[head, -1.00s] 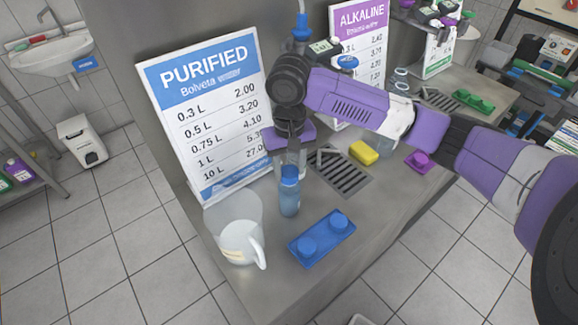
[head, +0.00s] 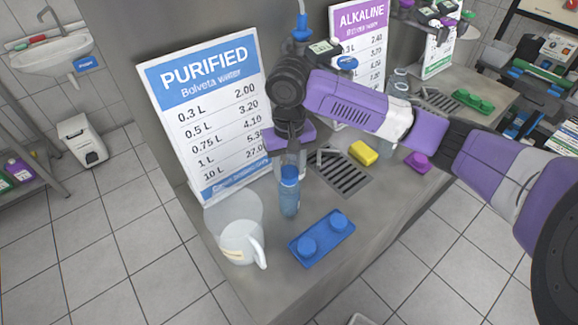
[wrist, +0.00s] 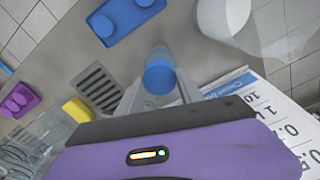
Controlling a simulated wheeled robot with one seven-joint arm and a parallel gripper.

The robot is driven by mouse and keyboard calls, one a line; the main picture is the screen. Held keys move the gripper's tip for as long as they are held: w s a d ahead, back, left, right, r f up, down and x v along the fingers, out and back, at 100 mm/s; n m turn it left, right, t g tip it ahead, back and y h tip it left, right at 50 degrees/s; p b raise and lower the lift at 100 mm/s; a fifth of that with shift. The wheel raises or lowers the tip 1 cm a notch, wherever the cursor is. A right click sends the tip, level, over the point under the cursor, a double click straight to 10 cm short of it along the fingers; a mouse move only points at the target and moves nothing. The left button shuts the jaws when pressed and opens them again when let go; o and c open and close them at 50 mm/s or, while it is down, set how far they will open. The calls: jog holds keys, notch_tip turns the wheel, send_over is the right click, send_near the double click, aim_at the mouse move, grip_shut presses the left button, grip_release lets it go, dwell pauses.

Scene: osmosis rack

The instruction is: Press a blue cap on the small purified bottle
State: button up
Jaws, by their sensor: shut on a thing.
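The small blue-tinted bottle (head: 289,203) stands upright on the steel counter, in front of the purified price board. A blue cap (head: 289,174) sits at its top; in the wrist view the cap (wrist: 160,78) lies between the fingertips. My gripper (head: 290,165) points down from above and is shut on the cap. The seam between cap and bottle is too small to tell how tightly they meet.
A clear-white jug (head: 240,243) stands close to the left of the bottle. The purified board (head: 213,115) is behind. A drain grate (head: 345,174), a yellow sponge (head: 363,152) and a purple holder (head: 417,161) lie to the right. The counter's front edge is near.

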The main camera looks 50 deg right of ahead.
dwell(0.4)
jog(key=o, duration=2)
jog(key=shift+r, duration=0.15)
jog(key=shift+r+p, duration=2)
jog(key=shift+p, duration=0.25)
jog(key=shift+r, duration=0.85)
